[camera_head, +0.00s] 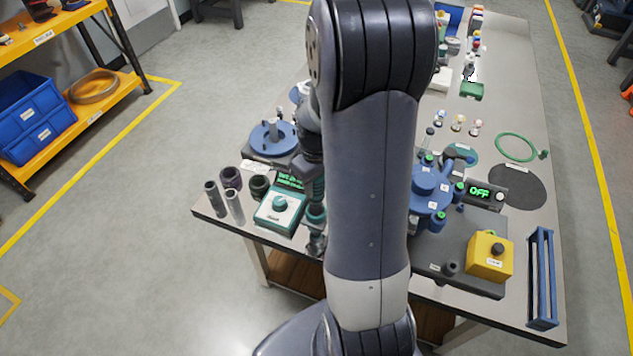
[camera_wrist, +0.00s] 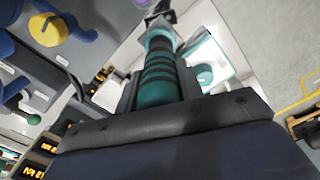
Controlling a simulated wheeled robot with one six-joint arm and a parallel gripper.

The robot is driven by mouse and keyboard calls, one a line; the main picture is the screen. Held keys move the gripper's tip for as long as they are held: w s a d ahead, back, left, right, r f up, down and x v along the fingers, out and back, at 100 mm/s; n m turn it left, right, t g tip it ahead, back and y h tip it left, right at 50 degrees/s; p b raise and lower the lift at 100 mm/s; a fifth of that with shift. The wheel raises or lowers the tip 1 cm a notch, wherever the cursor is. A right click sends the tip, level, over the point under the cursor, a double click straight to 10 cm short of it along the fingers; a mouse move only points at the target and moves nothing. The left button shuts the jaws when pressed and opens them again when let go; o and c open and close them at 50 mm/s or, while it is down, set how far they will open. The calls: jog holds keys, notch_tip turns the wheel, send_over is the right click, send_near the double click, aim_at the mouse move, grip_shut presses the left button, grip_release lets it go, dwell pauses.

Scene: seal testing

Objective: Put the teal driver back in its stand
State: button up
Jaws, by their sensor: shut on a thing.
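The teal driver (camera_head: 317,212) has dark bands and hangs roughly upright at the table's near-left edge, just right of the teal box with a knob. In the wrist view the driver (camera_wrist: 158,72) runs away from me between the fingers. My gripper (camera_wrist: 157,88) is shut on it; in the head view my gripper (camera_head: 312,168) is partly hidden by my arm. A grey metallic part shows at the driver's lower end; I cannot tell whether it belongs to the driver or the stand. I cannot clearly pick out the stand, and my arm covers much of the table's middle.
The teal box (camera_head: 281,208) stands close left of the driver. Dark and grey cylinders (camera_head: 234,205) stand left of it, with a blue round fixture (camera_head: 272,138) behind. Right of my arm are a blue flanged housing (camera_head: 430,190), a yellow button box (camera_head: 490,256) and a blue rack (camera_head: 541,280).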

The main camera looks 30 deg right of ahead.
jog(key=shift+f, duration=0.1)
jog(key=shift+f+b, duration=1.1)
jog(key=shift+f, duration=0.15)
dwell(1.2)
jog(key=o, duration=1.2)
jog(key=shift+c, duration=0.2)
notch_tip(320, 180, up, 9)
jog(key=p, duration=0.7)
jog(key=shift+f, duration=0.1)
